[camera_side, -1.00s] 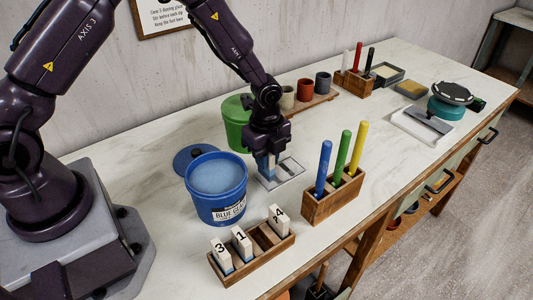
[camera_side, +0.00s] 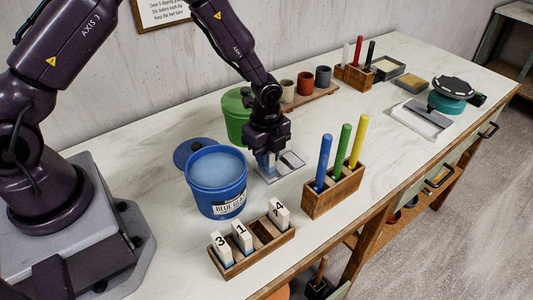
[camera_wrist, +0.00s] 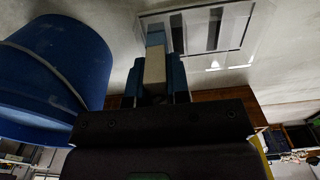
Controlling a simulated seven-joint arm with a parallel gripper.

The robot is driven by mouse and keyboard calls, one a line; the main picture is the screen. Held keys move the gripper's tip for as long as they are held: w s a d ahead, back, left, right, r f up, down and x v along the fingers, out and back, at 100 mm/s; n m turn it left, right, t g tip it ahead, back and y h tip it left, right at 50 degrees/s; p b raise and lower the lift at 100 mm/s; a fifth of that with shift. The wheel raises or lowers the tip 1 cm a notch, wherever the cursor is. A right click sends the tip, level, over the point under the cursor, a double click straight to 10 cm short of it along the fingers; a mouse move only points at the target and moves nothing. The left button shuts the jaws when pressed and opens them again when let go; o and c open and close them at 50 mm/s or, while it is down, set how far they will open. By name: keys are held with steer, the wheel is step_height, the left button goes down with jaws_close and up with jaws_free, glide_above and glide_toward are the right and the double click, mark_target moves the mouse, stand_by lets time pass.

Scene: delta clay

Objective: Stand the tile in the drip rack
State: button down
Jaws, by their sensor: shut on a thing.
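My gripper (camera_side: 268,150) is shut on a pale tile with a blue lower end (camera_side: 266,162). In the wrist view the tile (camera_wrist: 155,66) is between the fingers (camera_wrist: 155,78), its blue end pointing away. It is over or on a flat pale tray with dark strips (camera_side: 291,163); I cannot tell whether they touch. The wooden drip rack (camera_side: 254,258) stands at the front, holding upright tiles marked 3 (camera_side: 221,246), 1 (camera_side: 241,238) and 4 (camera_side: 279,213). An empty gap shows between tiles 1 and 4.
An open blue glaze bucket (camera_side: 215,190) stands left of my gripper, with its blue lid (camera_side: 195,152) behind. A green bucket (camera_side: 237,118) is behind my gripper. A wooden block with blue, green and yellow sticks (camera_side: 333,193) stands right of the rack. The table's front edge is close to the rack.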

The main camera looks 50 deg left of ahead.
stand_by(0.3)
steer(key=c, duration=1)
jaws_free()
steer(key=shift+r, duration=3.45)
